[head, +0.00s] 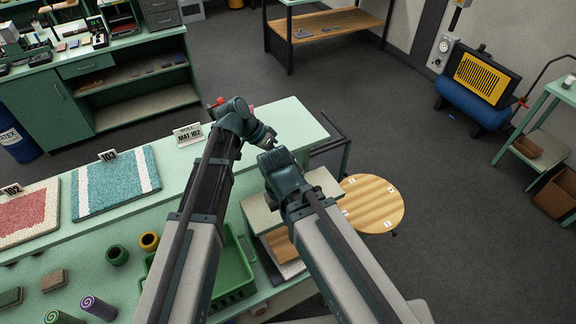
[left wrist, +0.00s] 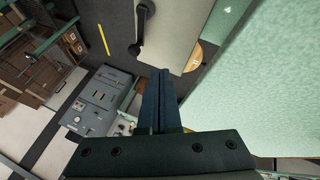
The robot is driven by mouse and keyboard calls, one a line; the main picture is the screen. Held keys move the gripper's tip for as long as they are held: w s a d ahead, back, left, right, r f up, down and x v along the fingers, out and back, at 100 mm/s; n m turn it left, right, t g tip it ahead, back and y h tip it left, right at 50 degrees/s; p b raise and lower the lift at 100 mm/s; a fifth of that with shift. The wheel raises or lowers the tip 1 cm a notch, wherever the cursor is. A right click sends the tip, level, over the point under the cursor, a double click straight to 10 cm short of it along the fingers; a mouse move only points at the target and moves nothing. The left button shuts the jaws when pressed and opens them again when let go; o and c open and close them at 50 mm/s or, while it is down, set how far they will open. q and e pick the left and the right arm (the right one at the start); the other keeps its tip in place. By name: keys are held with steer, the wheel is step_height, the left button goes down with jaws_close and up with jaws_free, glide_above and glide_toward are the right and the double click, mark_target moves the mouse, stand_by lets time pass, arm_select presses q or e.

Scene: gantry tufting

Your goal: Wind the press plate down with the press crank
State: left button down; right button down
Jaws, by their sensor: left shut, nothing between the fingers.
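In the left wrist view a dark crank (left wrist: 144,20) with a knob end lies along the edge of a cream press part (left wrist: 174,32). The cream top also shows in the head view (head: 259,217), partly hidden by my right arm. I cannot tell which cream part is the press plate. My left gripper (head: 270,140) is shut and empty, above the far side of the press. Its fingers (left wrist: 160,75) point towards the cream part and appear apart from the crank. My right gripper (head: 276,160) is over the press; its fingers are hidden. In the head view the crank is not clearly visible.
The long green table (head: 285,115) holds tufted mats (head: 112,182) and a sign (head: 188,134). A green crate (head: 232,262) sits beside the press. A round wooden table (head: 372,205) stands to its right. Open grey floor (head: 440,190) lies beyond.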

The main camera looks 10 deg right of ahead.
arm_select(q)
steer(key=b+x, duration=0.5)
steer(key=x, duration=0.2)
steer(key=shift+f, duration=0.45)
steer(key=shift+s+d+f+b, duration=0.25)
steer(key=shift+s+d+b, duration=0.2)
steer(key=shift+s+d, duration=1)
steer(key=shift+d, duration=0.15)
